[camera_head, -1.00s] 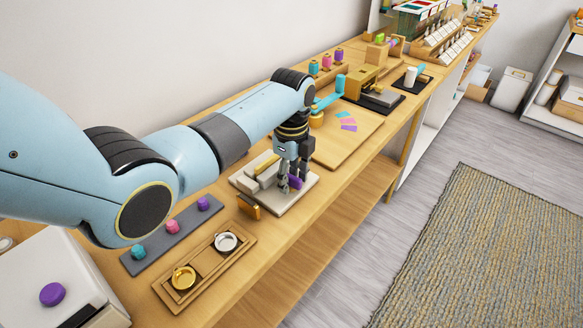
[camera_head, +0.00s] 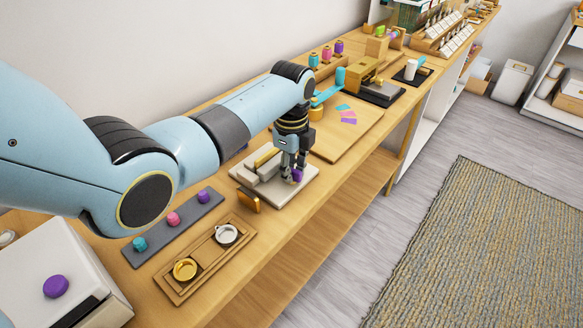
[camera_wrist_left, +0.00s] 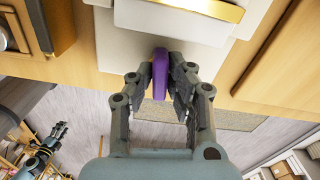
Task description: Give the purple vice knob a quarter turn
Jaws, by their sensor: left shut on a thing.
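The purple vice knob (camera_wrist_left: 160,75) is a flat upright bar in the left wrist view, at the front edge of the vice's pale base plate (camera_head: 290,193). My left gripper (camera_wrist_left: 161,84) has a finger on each side of the knob and is shut on it. In the head view the knob (camera_head: 297,175) shows partly behind the fingers of my left gripper (camera_head: 293,170). The pale vice (camera_head: 264,170) with a brass-coloured strip stands just left of the gripper. My right gripper (camera_wrist_left: 55,137) appears small and dark at the lower left of the wrist view; its jaw opening is unclear.
A small brass-and-dark block (camera_head: 248,199) stands close to the vice's left front. A wooden tray (camera_head: 207,258) with a gold and a silver ring piece and a grey strip (camera_head: 172,226) with coloured knobs lie nearer. A wooden board (camera_head: 343,137) lies beyond. Floor space before the bench is clear.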

